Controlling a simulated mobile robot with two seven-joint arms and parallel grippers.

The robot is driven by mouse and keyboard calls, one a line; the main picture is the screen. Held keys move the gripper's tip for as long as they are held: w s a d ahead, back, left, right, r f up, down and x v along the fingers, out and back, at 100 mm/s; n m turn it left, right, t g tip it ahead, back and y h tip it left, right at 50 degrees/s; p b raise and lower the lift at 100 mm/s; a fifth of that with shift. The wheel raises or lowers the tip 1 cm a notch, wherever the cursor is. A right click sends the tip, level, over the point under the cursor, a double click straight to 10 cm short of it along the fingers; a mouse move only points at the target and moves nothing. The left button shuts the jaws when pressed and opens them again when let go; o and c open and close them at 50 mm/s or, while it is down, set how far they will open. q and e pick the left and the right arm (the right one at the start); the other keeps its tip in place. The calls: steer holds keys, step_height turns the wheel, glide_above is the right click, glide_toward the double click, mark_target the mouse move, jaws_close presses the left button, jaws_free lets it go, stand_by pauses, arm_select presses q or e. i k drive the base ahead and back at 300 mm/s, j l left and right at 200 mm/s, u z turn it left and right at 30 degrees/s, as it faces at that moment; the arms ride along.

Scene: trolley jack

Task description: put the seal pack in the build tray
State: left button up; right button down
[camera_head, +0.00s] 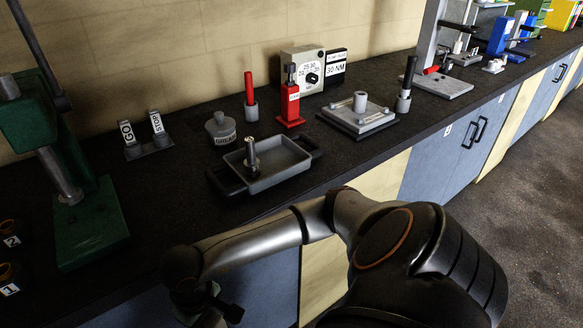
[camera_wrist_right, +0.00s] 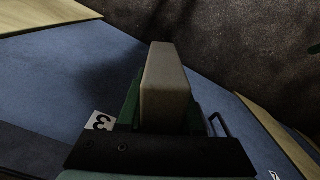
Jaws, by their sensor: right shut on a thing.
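The build tray (camera_head: 283,164) is a grey tray with black handles on the dark bench in the head view. A grey metal pin stands upright in it. My right gripper (camera_head: 203,308) is low at the bottom of the head view, in front of the bench and to the left of the tray. In the right wrist view, my right gripper (camera_wrist_right: 162,112) has its green fingers shut on a plain pale box, the seal pack (camera_wrist_right: 167,82). No label shows on it. My left gripper is not in view.
A green press (camera_head: 88,222) stands at left. Blue cabinet fronts (camera_head: 455,150) drop below the bench edge.

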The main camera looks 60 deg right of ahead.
mark_target(282, 160)
steer(key=k+l+z, duration=0.1)
steer(key=l, duration=0.3)
steer(key=k+l+z, duration=0.15)
steer(key=l, duration=0.25)
steer(key=k+l+z, duration=0.1)
steer(key=l, duration=0.35)
